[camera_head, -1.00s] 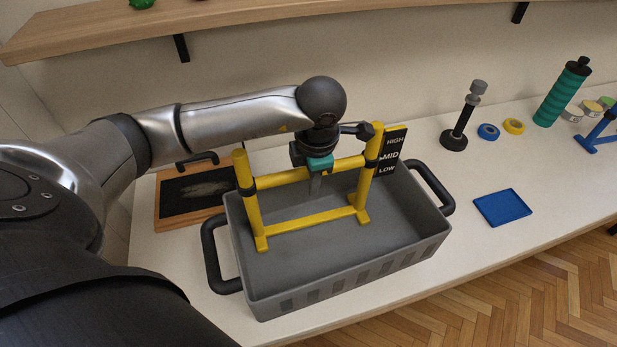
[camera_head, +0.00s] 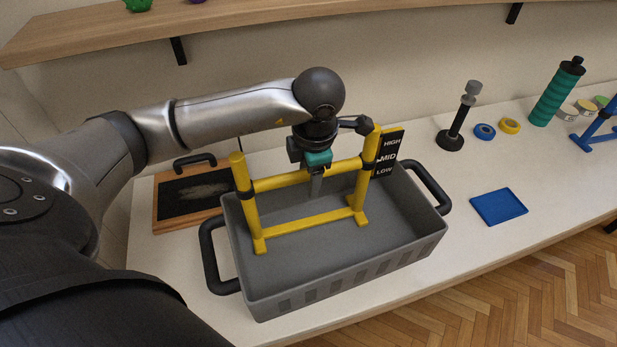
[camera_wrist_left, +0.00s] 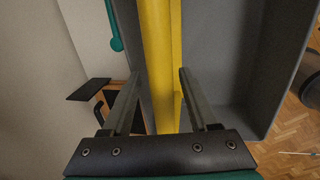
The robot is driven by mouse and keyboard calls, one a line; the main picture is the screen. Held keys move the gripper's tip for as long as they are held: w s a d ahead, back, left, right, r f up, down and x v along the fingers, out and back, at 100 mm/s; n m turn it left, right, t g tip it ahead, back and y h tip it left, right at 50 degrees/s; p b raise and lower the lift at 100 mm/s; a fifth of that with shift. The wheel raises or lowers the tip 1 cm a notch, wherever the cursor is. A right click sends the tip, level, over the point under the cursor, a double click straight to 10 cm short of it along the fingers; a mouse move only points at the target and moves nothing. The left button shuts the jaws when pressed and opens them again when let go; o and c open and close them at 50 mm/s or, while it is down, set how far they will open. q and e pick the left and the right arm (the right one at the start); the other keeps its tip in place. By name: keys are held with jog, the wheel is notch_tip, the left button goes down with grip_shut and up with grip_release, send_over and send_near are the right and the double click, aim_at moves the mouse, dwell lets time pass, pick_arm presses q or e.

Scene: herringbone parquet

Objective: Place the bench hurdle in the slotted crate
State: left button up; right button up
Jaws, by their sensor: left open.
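The yellow bench hurdle (camera_head: 305,220) stands upright inside the grey slotted crate (camera_head: 340,282), toward its back left. A black HIGH/MID/LOW plate (camera_head: 389,152) is at its right post. My left gripper (camera_head: 316,186) is open at the middle of the hurdle's top bar. In the left wrist view the yellow bar (camera_wrist_left: 160,60) runs between the two open fingers (camera_wrist_left: 158,85), with a gap on each side. The far finger is mostly hidden in the head view. My right gripper is not in view.
A framed black board (camera_head: 190,195) lies left of the crate. A blue tray (camera_head: 499,206), a dark stand (camera_head: 457,125), blue (camera_head: 485,131) and yellow (camera_head: 509,125) rings and a green bottle (camera_head: 556,93) are to the right. A shelf (camera_head: 250,25) overhangs the back.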

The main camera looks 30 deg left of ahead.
pick_arm(q)
notch_tip(320, 180, up, 10)
jog(key=s+d, duration=0.1)
jog(key=shift+s+d+r, duration=0.15)
jog(key=shift+d, duration=0.15)
